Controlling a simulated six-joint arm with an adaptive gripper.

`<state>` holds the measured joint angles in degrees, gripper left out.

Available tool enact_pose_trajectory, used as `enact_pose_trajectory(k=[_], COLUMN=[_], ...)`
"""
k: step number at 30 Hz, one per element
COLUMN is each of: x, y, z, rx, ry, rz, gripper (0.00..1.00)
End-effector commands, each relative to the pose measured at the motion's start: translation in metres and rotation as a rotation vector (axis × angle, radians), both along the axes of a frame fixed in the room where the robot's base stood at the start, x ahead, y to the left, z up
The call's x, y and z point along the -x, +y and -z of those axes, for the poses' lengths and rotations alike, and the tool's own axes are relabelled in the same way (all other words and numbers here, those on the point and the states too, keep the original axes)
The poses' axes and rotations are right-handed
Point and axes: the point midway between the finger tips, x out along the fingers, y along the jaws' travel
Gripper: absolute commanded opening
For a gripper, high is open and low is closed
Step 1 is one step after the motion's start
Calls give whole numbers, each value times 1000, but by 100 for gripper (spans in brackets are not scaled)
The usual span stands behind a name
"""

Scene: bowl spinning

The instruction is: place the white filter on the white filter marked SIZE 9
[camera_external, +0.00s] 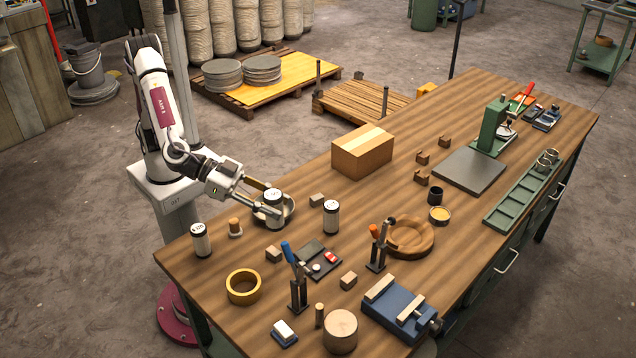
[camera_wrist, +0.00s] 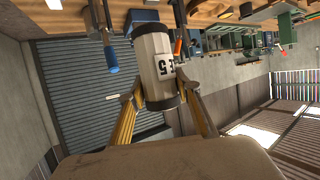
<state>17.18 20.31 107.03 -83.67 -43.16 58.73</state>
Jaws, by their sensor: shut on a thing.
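My gripper (camera_external: 264,206) is shut on a white filter (camera_external: 275,216), a white cylinder with dark ends. In the wrist view this held filter (camera_wrist: 156,62) sits between my two yellowish fingers (camera_wrist: 160,92), tilted in the picture, with a label partly reading "E 5". A second white filter (camera_external: 201,242) stands upright at the table's left edge. A third white filter (camera_external: 331,218) stands upright to the right of my gripper. The markings on these two are too small to read, so I cannot tell which is SIZE 9.
Small wooden blocks (camera_external: 273,254), a blue-handled clamp (camera_external: 296,280) and a cardboard box (camera_external: 362,151) are nearby.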

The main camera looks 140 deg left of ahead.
Motion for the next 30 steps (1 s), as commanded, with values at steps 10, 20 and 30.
enact_pose_trajectory(k=[10, 20, 30], x=[32, 78, 137], y=[-81, -140, -172], z=[-19, -33, -39], rx=[1, 0, -1], ry=[0, -1, 1], rz=[57, 79, 49], gripper=[9, 9, 9])
